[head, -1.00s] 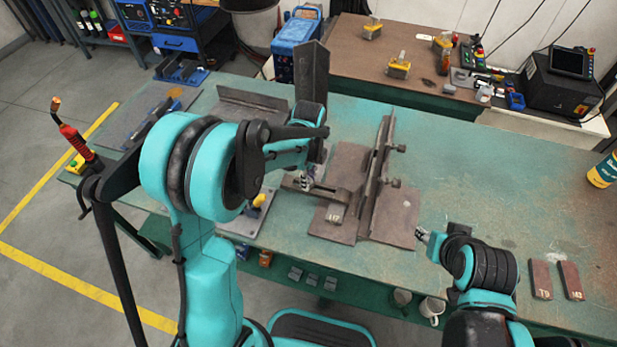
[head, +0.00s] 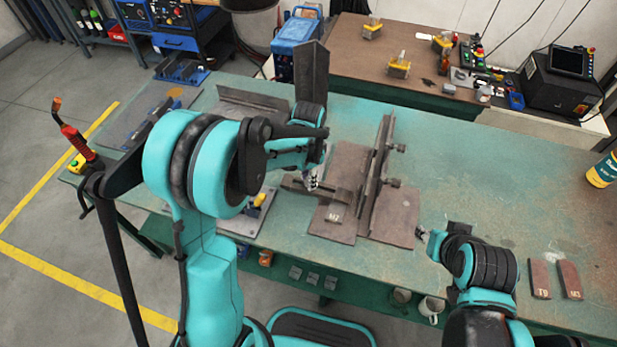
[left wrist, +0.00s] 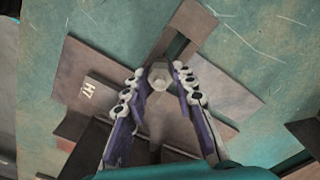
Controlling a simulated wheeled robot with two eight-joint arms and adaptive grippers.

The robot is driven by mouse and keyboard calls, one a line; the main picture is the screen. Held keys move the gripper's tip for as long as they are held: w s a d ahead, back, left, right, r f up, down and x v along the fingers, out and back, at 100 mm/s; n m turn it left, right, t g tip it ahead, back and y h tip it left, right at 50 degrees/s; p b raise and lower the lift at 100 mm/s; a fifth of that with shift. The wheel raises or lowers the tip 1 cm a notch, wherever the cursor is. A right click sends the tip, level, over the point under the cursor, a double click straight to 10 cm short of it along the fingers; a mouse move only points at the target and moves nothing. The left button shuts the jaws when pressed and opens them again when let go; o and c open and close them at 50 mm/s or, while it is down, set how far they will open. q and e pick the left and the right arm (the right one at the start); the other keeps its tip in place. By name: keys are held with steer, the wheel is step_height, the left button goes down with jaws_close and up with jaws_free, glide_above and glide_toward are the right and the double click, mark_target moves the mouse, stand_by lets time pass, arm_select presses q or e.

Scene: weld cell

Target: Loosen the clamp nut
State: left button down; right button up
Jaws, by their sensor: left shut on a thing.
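The clamp nut (left wrist: 158,76) is a pale hex nut in the left wrist view, between the two fingertips of my left gripper (left wrist: 157,82). The gripper is shut on it from both sides. In the head view my left gripper (head: 312,181) points down at the dark clamp bar (head: 340,199), which lies over a brown steel plate (head: 330,228). The nut is hidden by the fingers in the head view. My right gripper (head: 423,239) is apart from the clamp, near the table's front edge, too small to tell whether open or shut.
An upright dark angle piece (head: 374,172) with bolts stands right of the clamp. A tall steel post (head: 313,75) rises close behind my left wrist. Two small labelled plates (head: 540,279) lie at the right. The green tabletop (head: 480,180) is clear at right centre.

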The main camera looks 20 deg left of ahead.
arm_select(q)
steer(key=n, duration=2.3)
steer(key=shift+n, duration=0.3)
steer(key=n, duration=0.3)
steer(key=shift+n, duration=2)
